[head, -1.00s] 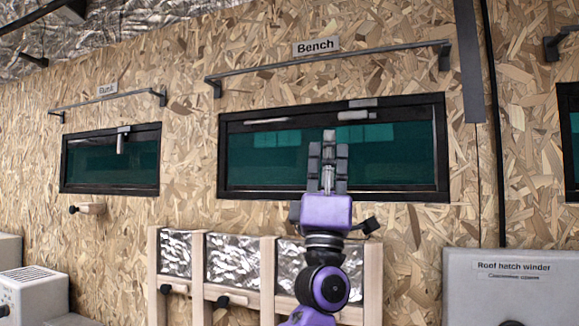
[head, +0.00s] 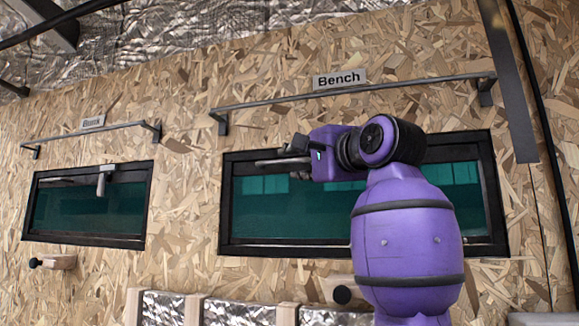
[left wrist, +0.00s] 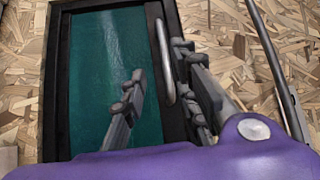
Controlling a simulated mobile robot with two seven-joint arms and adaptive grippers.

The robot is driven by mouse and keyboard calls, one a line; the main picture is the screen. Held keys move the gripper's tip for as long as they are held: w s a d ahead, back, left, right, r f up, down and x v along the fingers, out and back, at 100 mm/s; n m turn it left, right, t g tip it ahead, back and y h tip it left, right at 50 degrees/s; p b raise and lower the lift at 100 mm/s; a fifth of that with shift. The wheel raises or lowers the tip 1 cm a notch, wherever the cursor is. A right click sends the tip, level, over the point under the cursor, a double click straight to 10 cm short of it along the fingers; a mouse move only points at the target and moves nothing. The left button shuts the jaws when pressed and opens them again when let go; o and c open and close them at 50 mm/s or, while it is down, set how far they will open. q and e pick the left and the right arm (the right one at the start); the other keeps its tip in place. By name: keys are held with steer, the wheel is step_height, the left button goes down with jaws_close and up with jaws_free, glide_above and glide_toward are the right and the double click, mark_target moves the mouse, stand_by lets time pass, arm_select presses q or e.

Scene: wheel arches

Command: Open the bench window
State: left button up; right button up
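The bench window (head: 300,218) is a dark-framed green pane under the "Bench" sign (head: 339,79), and it looks closed. My left gripper (head: 292,160) is at its upper frame, left of the middle, pointing left; my forearm hides the window's right part. In the left wrist view the gripper's fingers (left wrist: 162,100) are apart. A silver bar handle (left wrist: 163,60) on the dark frame lies between them, nearer the right-hand finger. I cannot tell whether that finger touches it. The window's glass (left wrist: 100,60) fills the left of that view. My right gripper is not in view.
A metal rail (head: 400,87) runs above the window. A smaller window (head: 90,208) with its own rail and a hanging latch is at the left. Below are a wooden knob block (head: 60,261) and foil-lined wooden frames (head: 236,312).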

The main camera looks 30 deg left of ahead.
mark_target(287, 161)
arm_select(q)
steer(key=x, duration=0.2)
steer(key=p+x, duration=0.1)
steer(key=x, duration=0.3)
steer(key=shift+s+a+r, duration=0.2)
steer(key=shift+r, duration=0.25)
steer(key=shift+w+a, duration=0.1)
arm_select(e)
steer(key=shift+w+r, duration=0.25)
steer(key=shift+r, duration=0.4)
arm_select(q)
steer(key=shift+w, duration=0.1)
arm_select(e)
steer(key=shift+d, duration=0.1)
arm_select(q)
steer(key=shift+c, duration=0.5)
